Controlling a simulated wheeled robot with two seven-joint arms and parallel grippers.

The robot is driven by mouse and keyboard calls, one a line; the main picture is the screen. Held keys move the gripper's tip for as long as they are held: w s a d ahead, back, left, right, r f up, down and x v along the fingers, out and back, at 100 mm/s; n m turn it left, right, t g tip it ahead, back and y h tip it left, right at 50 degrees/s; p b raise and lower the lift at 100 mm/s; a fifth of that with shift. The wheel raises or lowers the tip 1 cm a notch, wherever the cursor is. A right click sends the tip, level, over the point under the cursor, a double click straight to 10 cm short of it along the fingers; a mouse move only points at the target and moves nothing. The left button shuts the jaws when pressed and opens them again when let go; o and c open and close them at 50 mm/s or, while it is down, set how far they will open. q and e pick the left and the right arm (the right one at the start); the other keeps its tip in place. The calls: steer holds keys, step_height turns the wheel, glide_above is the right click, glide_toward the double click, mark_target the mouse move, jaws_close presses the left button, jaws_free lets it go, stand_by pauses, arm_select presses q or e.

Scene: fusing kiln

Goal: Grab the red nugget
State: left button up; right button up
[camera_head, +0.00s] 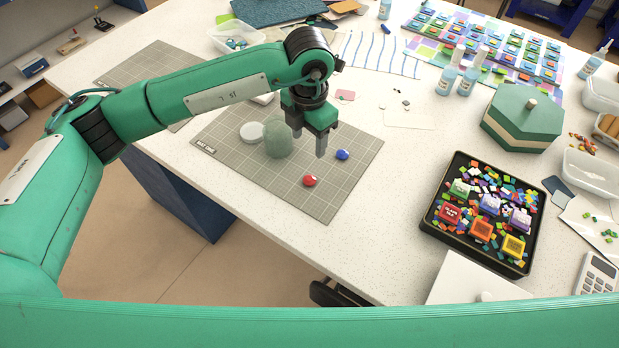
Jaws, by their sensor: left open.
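The red nugget (310,180) lies on the grey gridded cutting mat (327,208), towards its front. A blue nugget (342,155) lies on the same mat, behind it and to its right. My left gripper (308,146) points down over the mat, open and with nothing seen between its fingers. It is behind the red nugget and apart from it, close to the left of the blue nugget. A rounded grey-green object (278,138) stands just left of the gripper. My right gripper is not in view.
A white round lid or dish (252,132) sits at the mat's left. A black tray (436,226) of coloured glass pieces and small labelled blocks stands to the right, with a green hexagonal box (522,120) behind it. The white table is clear between mat and tray.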

arm_select(q)
steer(key=p, duration=0.2)
glide_above(309, 178)
step_height(309, 178, down, 8)
steer(key=shift+w+r, duration=0.1)
steer(key=shift+r, duration=0.1)
steer(key=shift+f+p, duration=0.55)
steer(key=shift+p, duration=0.1)
step_height(309, 178, down, 3)
steer(key=shift+f+p, duration=0.15)
steer(key=shift+p, duration=0.65)
steer(key=shift+f, duration=0.45)
steer(key=shift+c, duration=0.4)
steer(key=c, duration=1)
